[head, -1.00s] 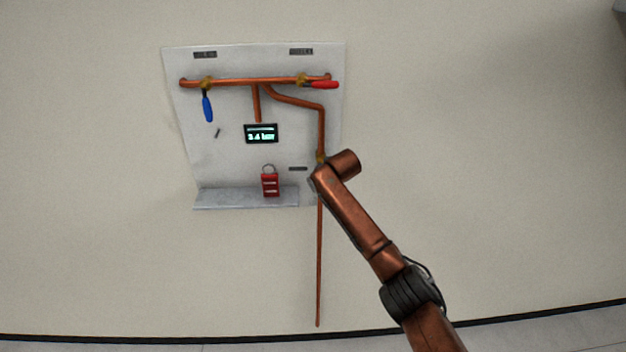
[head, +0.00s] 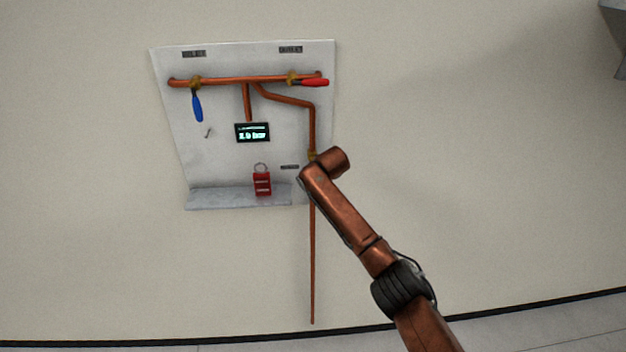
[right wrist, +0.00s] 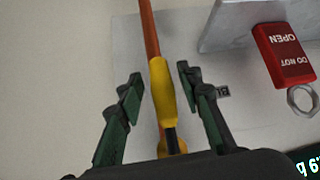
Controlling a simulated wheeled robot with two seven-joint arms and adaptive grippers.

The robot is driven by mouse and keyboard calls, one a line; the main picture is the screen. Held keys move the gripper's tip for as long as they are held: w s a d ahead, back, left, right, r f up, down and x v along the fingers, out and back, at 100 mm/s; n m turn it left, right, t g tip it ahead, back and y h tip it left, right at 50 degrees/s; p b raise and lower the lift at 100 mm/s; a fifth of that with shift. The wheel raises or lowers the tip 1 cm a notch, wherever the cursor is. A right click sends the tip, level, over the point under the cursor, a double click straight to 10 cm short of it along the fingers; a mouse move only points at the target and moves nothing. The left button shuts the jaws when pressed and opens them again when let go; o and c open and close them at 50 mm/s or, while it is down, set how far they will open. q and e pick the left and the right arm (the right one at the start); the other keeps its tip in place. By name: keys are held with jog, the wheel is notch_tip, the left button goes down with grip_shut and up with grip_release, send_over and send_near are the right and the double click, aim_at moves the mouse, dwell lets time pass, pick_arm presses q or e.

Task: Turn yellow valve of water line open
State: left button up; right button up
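The yellow valve handle (right wrist: 160,85) shows in the right wrist view, lying in line with the copper tube (right wrist: 149,30) as seen there. My right gripper (right wrist: 158,84) is open, with one finger on each side of the handle and a visible gap to both. Its dark stem runs down the picture to a yellow valve body, partly hidden by the gripper's base. In the head view a bit of the valve body (head: 312,155) shows on the vertical tube (head: 312,260). My right arm hides the handle and right gripper there. My left gripper is not in view.
A wall panel (head: 220,150) carries a blue-handled valve (head: 197,106), a red-handled valve (head: 314,83) and a lit display (head: 252,132). A red tag with a ring (head: 262,183) stands on the shelf (head: 220,198), close beside the gripper in the wrist view.

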jog(key=shift+s+a+r, duration=0.1)
jog(key=shift+r, duration=0.05)
jog(key=v, duration=1.1)
jog(key=shift+s+r, duration=0.25)
jog(key=shift+s, duration=0.05)
